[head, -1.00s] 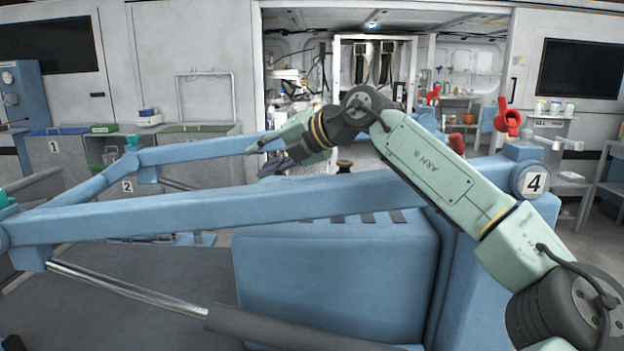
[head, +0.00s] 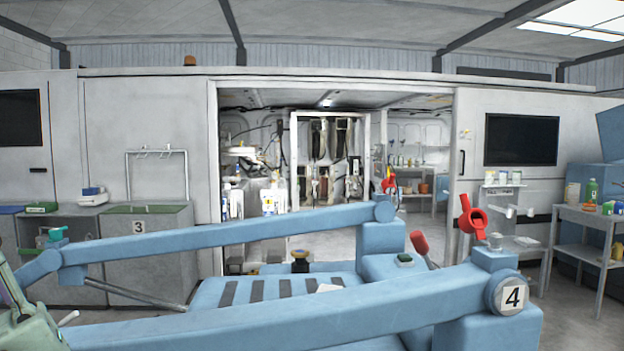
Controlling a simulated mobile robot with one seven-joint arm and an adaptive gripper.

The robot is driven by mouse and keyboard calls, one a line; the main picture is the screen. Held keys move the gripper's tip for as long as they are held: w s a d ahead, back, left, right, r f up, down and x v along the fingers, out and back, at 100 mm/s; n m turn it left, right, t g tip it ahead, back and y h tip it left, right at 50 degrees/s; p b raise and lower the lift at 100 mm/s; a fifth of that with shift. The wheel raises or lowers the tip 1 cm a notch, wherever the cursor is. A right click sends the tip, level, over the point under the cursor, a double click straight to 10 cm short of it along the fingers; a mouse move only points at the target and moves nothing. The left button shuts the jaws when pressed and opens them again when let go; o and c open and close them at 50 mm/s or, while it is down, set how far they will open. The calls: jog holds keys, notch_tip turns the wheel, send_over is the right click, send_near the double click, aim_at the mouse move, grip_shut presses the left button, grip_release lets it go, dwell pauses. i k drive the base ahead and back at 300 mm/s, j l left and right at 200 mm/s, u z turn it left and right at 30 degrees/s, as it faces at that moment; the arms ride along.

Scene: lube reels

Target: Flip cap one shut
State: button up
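No label reading 1 shows in the current head view, so I cannot tell which cap is cap one. A red cap-like part (head: 473,216) stands tilted above the near right joint of the blue frame, by the label 4 (head: 513,298). Another red part (head: 389,185) shows at the far right joint. A small teal part (head: 56,234) sits on the left joint of the far beam. A pale green arm link (head: 35,330), apparently mine, is cut off at the lower left. My gripper is not in view.
Two long blue beams (head: 240,232) cross the view, with a blue deck bearing dark strips (head: 257,290) between them. A red-tipped lever (head: 419,242) stands near the deck's right side.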

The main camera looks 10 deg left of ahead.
aim_at(388, 185)
jog(key=l+u, duration=0.1)
jog(key=l, duration=1)
jog(key=k+l+u, duration=0.1)
jog(key=l, duration=0.95)
jog(key=l+u, duration=0.1)
jog(key=l, duration=0.5)
jog(key=i+l, duration=0.1)
jog(key=l, duration=0.55)
jog(key=i+l+u, duration=0.1)
jog(key=l, duration=0.3)
jog(key=i+l+u, duration=0.1)
jog(key=l, duration=0.3)
jog(key=i+l, duration=0.15)
jog(key=l, duration=0.25)
jog(key=i+l+u, duration=0.1)
jog(key=l, duration=0.25)
jog(key=i+l+u, duration=0.1)
jog(key=i+l, duration=0.2)
jog(key=i+l+u, duration=0.1)
jog(key=l, duration=0.4)
jog(key=i+l+u, duration=0.15)
jog(key=i+l, duration=0.2)
jog(key=i, duration=0.2)
jog(key=i+l+u, duration=0.2)
jog(key=i+l, duration=0.2)
jog(key=i, duration=0.15)
jog(key=i+j, duration=0.45)
jog(key=i, duration=0.25)
jog(key=u, duration=0.05)
